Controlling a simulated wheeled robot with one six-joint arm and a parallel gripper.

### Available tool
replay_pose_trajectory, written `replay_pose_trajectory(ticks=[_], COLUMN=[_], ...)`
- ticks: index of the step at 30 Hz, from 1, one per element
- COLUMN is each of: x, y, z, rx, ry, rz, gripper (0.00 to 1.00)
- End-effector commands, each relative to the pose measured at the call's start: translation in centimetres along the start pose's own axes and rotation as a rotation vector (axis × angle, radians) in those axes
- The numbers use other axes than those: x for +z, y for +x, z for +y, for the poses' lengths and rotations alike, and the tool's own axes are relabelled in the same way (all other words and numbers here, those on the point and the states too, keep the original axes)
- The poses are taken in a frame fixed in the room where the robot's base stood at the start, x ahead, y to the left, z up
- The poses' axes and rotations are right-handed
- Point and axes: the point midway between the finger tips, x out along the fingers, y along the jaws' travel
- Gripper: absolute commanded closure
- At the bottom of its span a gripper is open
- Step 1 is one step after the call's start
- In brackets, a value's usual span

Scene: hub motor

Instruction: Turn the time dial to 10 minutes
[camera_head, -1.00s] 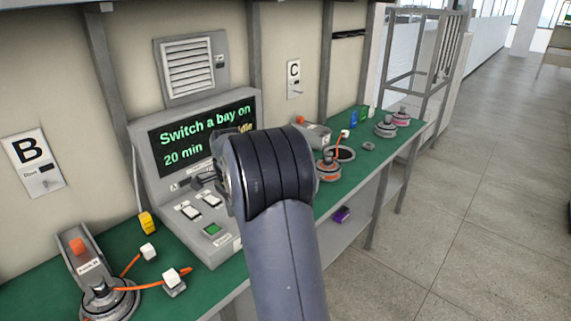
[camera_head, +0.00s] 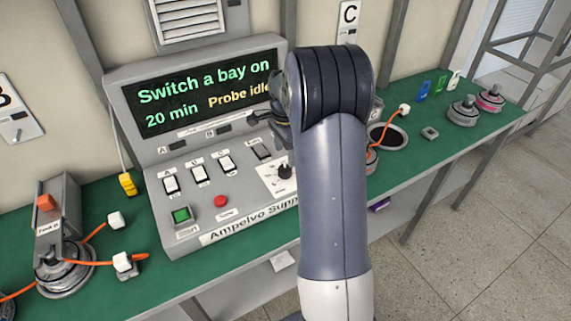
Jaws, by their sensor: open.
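The time dial (camera_head: 285,171) is a small black knob on a white label plate, at the right of the sloped grey console panel. The console screen (camera_head: 205,90) reads "Switch a bay on", "20 min" and "Probe idle", its last letters covered by my arm. My gripper (camera_head: 273,122) shows only in part at the left of my arm's wrist. Its dark fingers are open and empty, above the dial in the picture and apart from it. The dial's pointer and scale marks are too small to read.
Switches (camera_head: 199,174), a red button (camera_head: 221,201) and a green button (camera_head: 181,215) sit left of the dial. A hub motor with an orange cable (camera_head: 66,268) stands on the green bench (camera_head: 240,297) at left. More motors (camera_head: 462,110) stand at far right.

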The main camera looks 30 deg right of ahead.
Motion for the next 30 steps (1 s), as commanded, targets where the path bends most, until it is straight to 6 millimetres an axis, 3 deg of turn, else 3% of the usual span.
replay_pose_trajectory(ticks=[6,12,22,30], x=[0.0,0.0,0.0,0.0], y=[3.9,5.7,6.0,5.9], z=[0.1,0.0,0.0,0.0], rx=[0.004,0.001,0.000,0.000], ry=[0.000,0.000,0.000,0.000], rz=[-0.001,0.000,0.000,0.000], gripper=[0.40,0.40,0.41,0.63])
